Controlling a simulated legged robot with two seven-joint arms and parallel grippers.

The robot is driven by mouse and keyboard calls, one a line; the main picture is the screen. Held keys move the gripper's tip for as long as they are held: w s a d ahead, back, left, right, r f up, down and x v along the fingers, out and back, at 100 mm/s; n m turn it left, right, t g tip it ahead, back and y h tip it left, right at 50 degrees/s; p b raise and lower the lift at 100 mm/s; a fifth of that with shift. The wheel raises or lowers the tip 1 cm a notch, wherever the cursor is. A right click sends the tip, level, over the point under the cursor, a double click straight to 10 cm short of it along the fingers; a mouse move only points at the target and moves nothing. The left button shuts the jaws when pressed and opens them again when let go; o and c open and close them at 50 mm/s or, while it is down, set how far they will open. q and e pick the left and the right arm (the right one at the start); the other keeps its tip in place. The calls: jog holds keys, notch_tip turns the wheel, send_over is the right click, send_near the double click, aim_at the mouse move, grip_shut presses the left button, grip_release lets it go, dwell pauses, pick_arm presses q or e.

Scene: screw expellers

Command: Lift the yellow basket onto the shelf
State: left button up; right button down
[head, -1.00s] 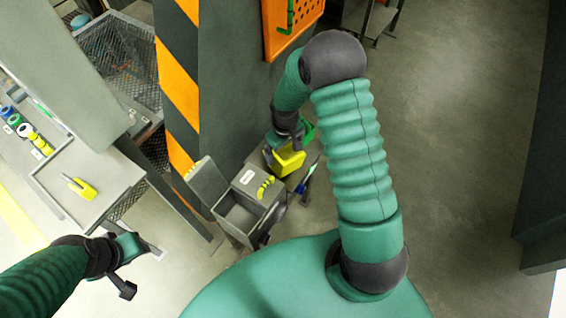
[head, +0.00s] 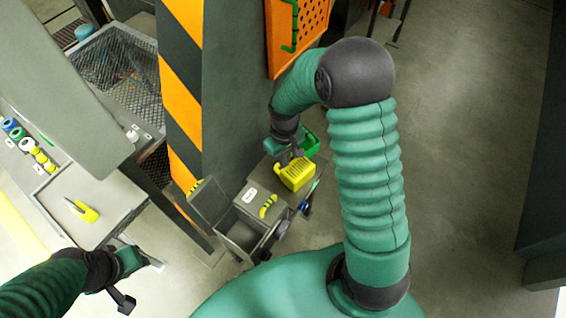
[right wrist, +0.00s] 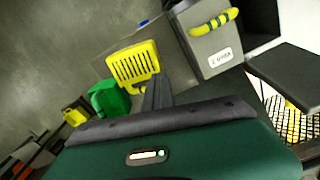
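The yellow basket (head: 295,175) has a slotted face and is at the right gripper, beside the grey pillar. In the right wrist view the basket (right wrist: 135,64) is at the fingertips, its edge against them. My right gripper (head: 291,157) looks shut on the basket's edge; its fingers (right wrist: 157,92) are close together. I cannot tell whether the basket touches the surface below it. My left gripper (head: 143,280) is open and empty at the lower left, its fingers apart. I cannot tell which surface is the shelf.
A green basket (head: 310,145) stands right beside the yellow one. A grey lidded box (head: 242,236) with yellow-striped handles is in front. A striped pillar (head: 182,95) and an orange perforated panel (head: 297,38) stand behind. A workbench (head: 98,195) is at left; floor is clear at right.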

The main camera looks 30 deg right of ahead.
jog(key=c, duration=2)
grip_release()
jog(key=shift+w+f, duration=0.15)
jog(key=shift+w, duration=0.1)
jog(key=shift+c, duration=0.2)
jog(key=o, duration=1)
jog(key=shift+s+d, duration=0.1)
jog(key=shift+d, duration=0.05)
jog(key=o, duration=0.6)
